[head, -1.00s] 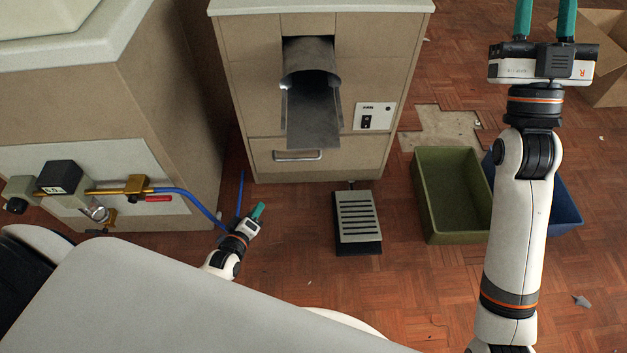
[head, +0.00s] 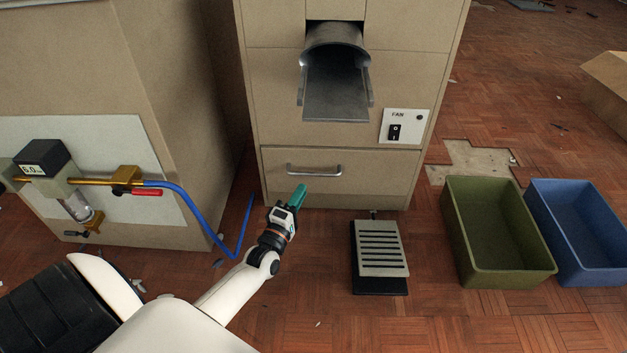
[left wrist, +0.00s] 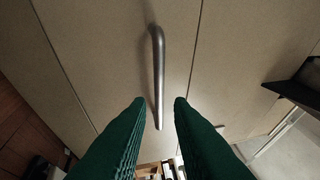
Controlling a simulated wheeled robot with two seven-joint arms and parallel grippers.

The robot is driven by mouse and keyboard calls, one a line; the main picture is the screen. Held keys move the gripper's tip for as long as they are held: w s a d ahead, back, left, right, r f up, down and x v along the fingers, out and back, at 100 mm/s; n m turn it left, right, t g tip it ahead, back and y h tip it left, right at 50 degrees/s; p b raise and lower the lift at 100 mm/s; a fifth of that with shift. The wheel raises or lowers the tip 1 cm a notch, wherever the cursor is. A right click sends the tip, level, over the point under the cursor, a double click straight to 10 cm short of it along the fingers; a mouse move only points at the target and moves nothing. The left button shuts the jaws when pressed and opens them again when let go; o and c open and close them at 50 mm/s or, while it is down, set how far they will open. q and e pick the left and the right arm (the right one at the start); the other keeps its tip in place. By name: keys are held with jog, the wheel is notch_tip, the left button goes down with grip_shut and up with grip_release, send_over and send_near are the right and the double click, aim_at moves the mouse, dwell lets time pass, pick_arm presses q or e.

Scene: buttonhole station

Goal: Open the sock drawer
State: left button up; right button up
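The drawer (head: 375,178) at the bottom of the beige cabinet looks shut, its front flush with the panels around it. Its silver bar handle (head: 314,169) runs sideways across the drawer front. My left gripper (head: 299,192) is just below and in front of the handle in the head view. The lower end of the handle appears between the fingertips. My right gripper is not in view.
A metal chute (head: 335,85) juts out above the drawer, beside a fan switch panel (head: 404,126). A foot pedal (head: 379,250) stands on the floor in front. A green bin (head: 497,270) and a blue bin (head: 590,270) stand to the right. A blue hose (head: 190,205) hangs at left.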

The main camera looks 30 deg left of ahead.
aim_at(312, 174)
pick_arm(q)
jog(key=shift+b+x, duration=1.7)
jog(key=shift+x, duration=2.25)
jog(key=shift+c, duration=0.4)
jog(key=shift+f, duration=0.1)
grip_shut()
